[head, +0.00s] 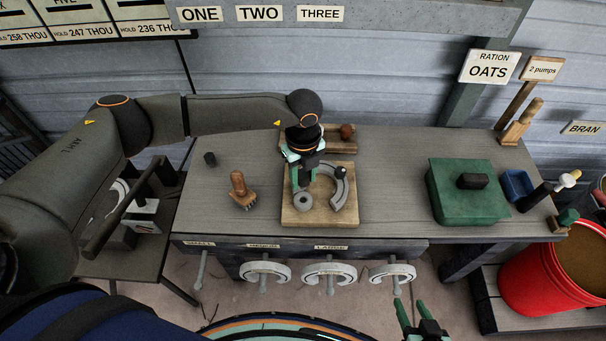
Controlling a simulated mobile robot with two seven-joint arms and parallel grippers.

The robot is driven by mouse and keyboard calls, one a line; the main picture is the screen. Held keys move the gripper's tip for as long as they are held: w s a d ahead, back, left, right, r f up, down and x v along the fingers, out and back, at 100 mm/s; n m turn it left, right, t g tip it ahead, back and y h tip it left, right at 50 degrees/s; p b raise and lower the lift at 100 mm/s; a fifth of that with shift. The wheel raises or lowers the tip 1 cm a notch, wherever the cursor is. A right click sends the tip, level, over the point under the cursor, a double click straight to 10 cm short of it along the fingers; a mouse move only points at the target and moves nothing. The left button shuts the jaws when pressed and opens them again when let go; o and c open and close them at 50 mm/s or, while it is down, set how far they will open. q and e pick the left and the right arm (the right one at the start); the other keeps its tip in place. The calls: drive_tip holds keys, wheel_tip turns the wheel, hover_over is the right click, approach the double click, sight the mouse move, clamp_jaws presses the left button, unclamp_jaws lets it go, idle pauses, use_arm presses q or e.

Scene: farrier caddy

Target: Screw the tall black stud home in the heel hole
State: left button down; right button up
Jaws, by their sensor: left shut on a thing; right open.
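A grey curved horseshoe (351,193) lies on a wooden board (322,222) in the middle of the bench. A small dark stud-like piece (342,171) shows at its upper right; I cannot tell whether it is seated in a hole. A grey round piece with a dark centre (303,202) is at the board's left. My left gripper (303,184) points down over the board's left half, just above this piece. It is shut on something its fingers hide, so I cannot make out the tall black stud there. My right gripper (414,318) is open and empty, below the bench front.
A green box (467,202) and blue container (516,186) are at right. Bench between board and green box is clear.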

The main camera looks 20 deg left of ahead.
use_arm(q)
drive_tip(key=shift+f+b, duration=2)
drive_tip(key=shift+f, duration=0.75)
drive_tip(key=shift+f+b, duration=0.55)
drive_tip(key=shift+f, duration=0.3)
drive_tip(key=shift+f+m+b, duration=0.1)
drive_tip(key=shift+m+b, duration=0.2)
drive_tip(key=shift+m, duration=0.3)
drive_tip(key=m+b, duration=0.2)
drive_tip(key=m, duration=0.3)
drive_tip(key=shift+m, duration=0.4)
drive_tip(key=shift+m+b, duration=0.5)
drive_tip(key=shift+m, duration=1)
